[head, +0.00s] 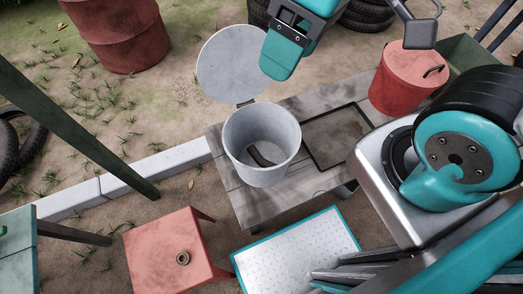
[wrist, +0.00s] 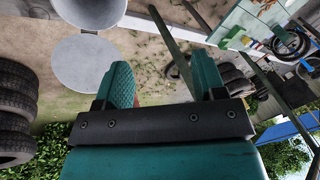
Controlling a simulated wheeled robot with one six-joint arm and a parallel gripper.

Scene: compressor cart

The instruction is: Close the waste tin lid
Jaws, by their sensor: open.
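The waste tin (head: 262,165), a light grey round bucket, stands on a wooden bench. Its round grey lid (head: 225,62) is open, swung back behind the rim on a hinge, so the tin's mouth is uncovered. A dark curved piece lies inside. My gripper (head: 279,68) is above and behind the tin, just right of the lid in the head view, and appears apart from it. In the wrist view my gripper (wrist: 162,82) has its two teal fingers spread with nothing between them. The lid (wrist: 83,64) lies left of the fingers there, with the tin (wrist: 88,14) cut off above.
A red lidded canister (head: 398,88) stands at the bench's (head: 255,208) right end. A dark-framed recessed tray (head: 332,138) lies right of the tin. A red stool (head: 160,255), a tyre stack (wrist: 14,115) and a slanted green post (head: 85,130) stand around.

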